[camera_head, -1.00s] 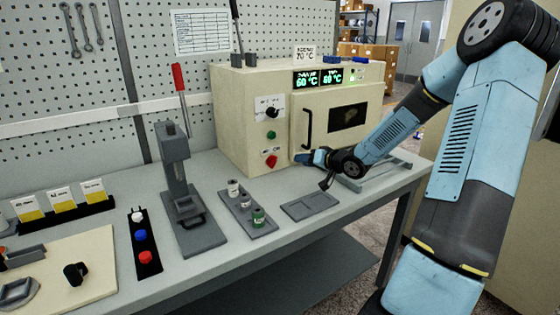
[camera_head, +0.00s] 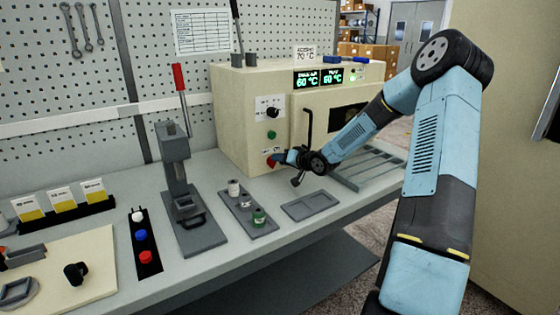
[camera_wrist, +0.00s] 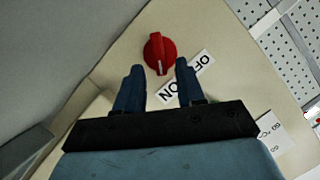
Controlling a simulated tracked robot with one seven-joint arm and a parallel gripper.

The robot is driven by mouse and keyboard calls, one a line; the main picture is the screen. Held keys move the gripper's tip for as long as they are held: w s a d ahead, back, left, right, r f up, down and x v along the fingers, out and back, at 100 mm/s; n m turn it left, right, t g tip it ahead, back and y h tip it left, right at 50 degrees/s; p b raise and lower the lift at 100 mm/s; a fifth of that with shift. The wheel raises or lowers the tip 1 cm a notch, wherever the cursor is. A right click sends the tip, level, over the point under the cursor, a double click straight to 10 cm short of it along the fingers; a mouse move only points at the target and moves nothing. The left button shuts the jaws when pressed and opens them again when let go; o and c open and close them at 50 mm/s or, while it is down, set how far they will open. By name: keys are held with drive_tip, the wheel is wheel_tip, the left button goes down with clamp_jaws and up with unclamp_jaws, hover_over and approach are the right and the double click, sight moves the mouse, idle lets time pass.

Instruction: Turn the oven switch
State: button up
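The oven (camera_head: 236,115) is a cream box at the back of the bench with green displays reading 60 °C. Its red switch knob (camera_wrist: 159,53) shows in the wrist view, with a white line on it and a label (camera_wrist: 187,77) reading OFF and ON beside it. My gripper (camera_wrist: 158,75) is open, its two blue fingers apart and pointing at the knob. The knob lies just beyond the fingertips, between their lines; I cannot tell whether they touch it. In the head view the red knob (camera_head: 271,161) is partly hidden by my gripper (camera_head: 278,158).
A black dial (camera_head: 272,112) and a green button (camera_head: 271,135) sit above the switch. The oven door has a black handle (camera_head: 308,128).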

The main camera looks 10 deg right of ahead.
drive_tip(key=shift+x, duration=0.75)
drive_tip(key=shift+r, duration=0.1)
clamp_jaws()
drive_tip(key=shift+d, duration=0.15)
